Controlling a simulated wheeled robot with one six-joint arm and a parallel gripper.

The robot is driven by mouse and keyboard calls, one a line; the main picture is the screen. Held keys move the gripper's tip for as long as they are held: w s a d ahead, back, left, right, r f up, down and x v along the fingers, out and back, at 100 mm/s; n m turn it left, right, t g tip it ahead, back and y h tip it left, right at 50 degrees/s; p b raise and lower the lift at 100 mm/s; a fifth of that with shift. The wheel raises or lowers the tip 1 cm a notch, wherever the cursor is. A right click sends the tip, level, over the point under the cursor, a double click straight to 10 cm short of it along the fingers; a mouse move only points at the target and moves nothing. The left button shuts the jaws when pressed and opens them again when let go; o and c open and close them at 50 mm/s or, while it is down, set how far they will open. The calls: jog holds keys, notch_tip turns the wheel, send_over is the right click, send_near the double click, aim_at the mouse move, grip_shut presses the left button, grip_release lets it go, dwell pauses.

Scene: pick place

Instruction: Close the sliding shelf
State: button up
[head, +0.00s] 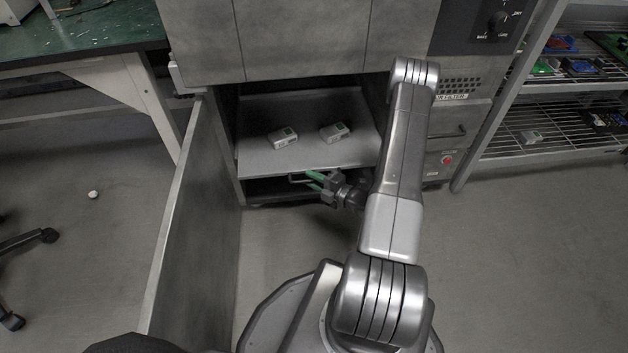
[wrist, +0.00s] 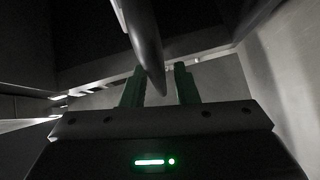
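The sliding shelf (head: 305,157) is a flat grey plate in the lower bay of a large metal cabinet. Its front edge shows at the bay's opening. A dark bar handle (head: 298,179) is below that front edge. My gripper (head: 314,180) is at the right part of the handle, its two green fingers pointing left. In the wrist view the fingers of my gripper (wrist: 158,88) stand apart, with a grey bar (wrist: 147,45), seemingly the handle, between them. A gap shows beside the bar, so the gripper looks open. Whether a finger touches the bar is unclear.
Two small white boxes (head: 283,138) (head: 334,132) lie on the shelf. An open cabinet door (head: 190,215) juts out on the left. A wire rack (head: 560,120) stands on the right, a green-topped table (head: 75,35) at upper left. The floor right of my arm is clear.

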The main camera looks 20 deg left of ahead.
aim_at(309, 149)
grip_shut()
jog(key=w+a+b, duration=0.1)
jog(key=w+a, duration=0.1)
jog(key=w, duration=0.1)
jog(key=w+a, duration=0.2)
jog(key=w, duration=0.1)
jog(key=w+a+b, duration=0.1)
jog(key=w+a, duration=0.1)
jog(key=w, duration=0.2)
jog(key=shift+w+a+f+b, duration=0.1)
jog(key=shift+a+b, duration=0.05)
jog(key=shift+b, duration=0.2)
jog(key=shift+w+a, duration=0.1)
jog(key=shift+w, duration=0.2)
jog(key=shift+o, duration=1)
grip_release()
jog(key=shift+a, duration=0.1)
jog(key=p+v, duration=0.3)
jog(key=v, duration=1.1)
